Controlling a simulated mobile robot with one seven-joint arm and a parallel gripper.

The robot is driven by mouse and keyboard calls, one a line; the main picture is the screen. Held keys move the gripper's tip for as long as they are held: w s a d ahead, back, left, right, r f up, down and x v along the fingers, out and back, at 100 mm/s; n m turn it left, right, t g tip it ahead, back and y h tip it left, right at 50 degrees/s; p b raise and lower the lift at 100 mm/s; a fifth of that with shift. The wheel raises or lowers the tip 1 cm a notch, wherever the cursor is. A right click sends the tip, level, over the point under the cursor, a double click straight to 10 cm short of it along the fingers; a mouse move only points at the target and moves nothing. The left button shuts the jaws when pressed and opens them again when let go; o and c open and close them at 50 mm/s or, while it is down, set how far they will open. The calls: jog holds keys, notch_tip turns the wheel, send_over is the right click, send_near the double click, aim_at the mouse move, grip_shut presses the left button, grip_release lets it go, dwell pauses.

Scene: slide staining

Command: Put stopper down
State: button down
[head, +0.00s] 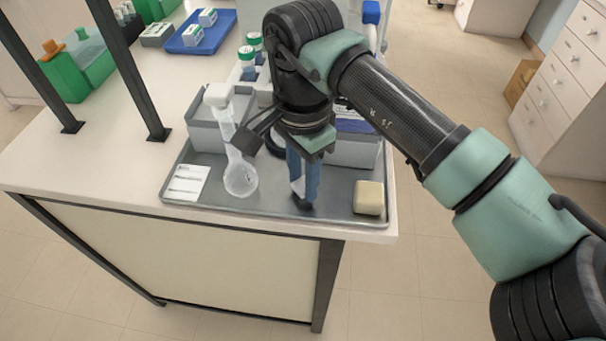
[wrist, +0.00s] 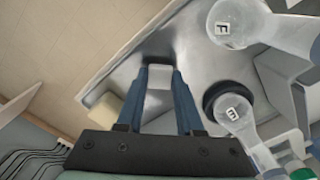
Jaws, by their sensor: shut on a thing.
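My gripper (head: 303,200) points down over the front part of the grey tray (head: 230,203), its blue fingers close to the tray floor. In the wrist view the fingers (wrist: 160,75) are shut on a small pale stopper (wrist: 159,79). In the head view the stopper is mostly hidden by the fingers. I cannot tell whether it touches the tray. A clear round flask (head: 240,178) stands on the tray to the left of my gripper. The wrist view shows two clear flasks, one marked F (wrist: 222,28) and another (wrist: 235,115) in a black ring.
A cream sponge-like block (head: 369,198) lies to the right of my gripper, near the tray's corner. A white label card (head: 187,183) lies at the left. Grey bins and green-capped vials (head: 247,55) stand behind. A black frame post (head: 130,65) rises at the left.

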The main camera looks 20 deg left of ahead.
aim_at(303, 185)
jog(key=shift+f, duration=0.15)
jog(key=c, duration=0.5)
grip_release()
jog(key=shift+c, duration=0.2)
notch_tip(303, 185, up, 12)
jog(key=p, duration=0.1)
jog(key=shift+r, duration=0.2)
